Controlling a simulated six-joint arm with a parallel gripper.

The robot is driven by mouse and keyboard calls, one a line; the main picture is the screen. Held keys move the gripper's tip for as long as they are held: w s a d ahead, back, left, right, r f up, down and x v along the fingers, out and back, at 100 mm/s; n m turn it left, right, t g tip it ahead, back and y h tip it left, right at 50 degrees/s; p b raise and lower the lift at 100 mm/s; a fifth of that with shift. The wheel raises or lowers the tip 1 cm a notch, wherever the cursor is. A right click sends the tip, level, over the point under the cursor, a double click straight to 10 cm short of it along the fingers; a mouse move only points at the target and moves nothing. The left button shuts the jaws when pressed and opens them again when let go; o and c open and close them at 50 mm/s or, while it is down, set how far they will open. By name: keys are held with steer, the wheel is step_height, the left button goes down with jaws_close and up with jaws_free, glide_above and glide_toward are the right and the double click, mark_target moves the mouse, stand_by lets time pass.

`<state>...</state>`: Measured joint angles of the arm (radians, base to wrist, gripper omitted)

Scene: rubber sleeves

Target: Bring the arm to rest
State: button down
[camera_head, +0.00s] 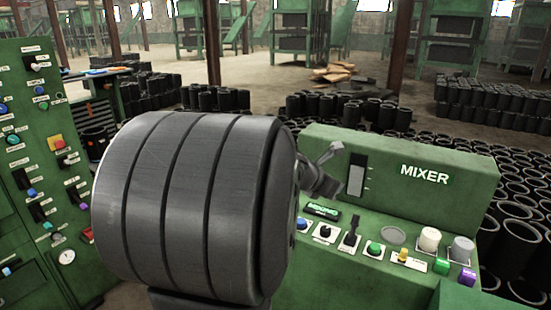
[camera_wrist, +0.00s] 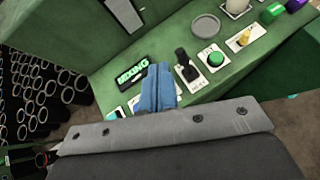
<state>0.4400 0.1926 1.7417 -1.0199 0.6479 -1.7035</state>
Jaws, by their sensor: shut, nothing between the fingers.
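My gripper (camera_wrist: 157,80) shows in the wrist view as bluish-grey fingers, closed together and empty. They appear in front of the green mixer panel (camera_wrist: 225,85), by the MIXING display (camera_wrist: 132,73) and the black lever switch (camera_wrist: 187,64). Any gap between the fingertips and the panel is hard to judge. In the head view, my large grey arm link fills the centre left and hides most of the wrist. Only a small part of my gripper end (camera_head: 322,180) shows past its right edge, left of the slotted plate (camera_head: 357,174).
The mixer panel carries a green button (camera_head: 374,249), a yellow switch (camera_head: 403,254) and several knobs. A green control cabinet (camera_head: 35,150) stands at left. Rows of black rubber sleeves (camera_head: 515,215) cover the floor at right. Open floor lies farther back.

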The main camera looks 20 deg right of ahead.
steer(key=shift+f, duration=0.1)
steer(key=d+f, duration=0.1)
steer(key=f, duration=0.2)
steer(key=s+d+f, duration=0.1)
steer(key=f, duration=0.3)
steer(key=d+f, duration=0.2)
steer(key=f, duration=0.2)
steer(key=shift+s+f, duration=0.15)
steer(key=shift+s, duration=0.25)
steer(key=shift+s+f, duration=0.25)
steer(key=shift+f, duration=0.05)
steer(key=shift+s+a+f, duration=0.25)
steer(key=shift+s+a, duration=0.1)
steer(key=shift+a, duration=0.1)
steer(key=shift+w+d+r, duration=0.1)
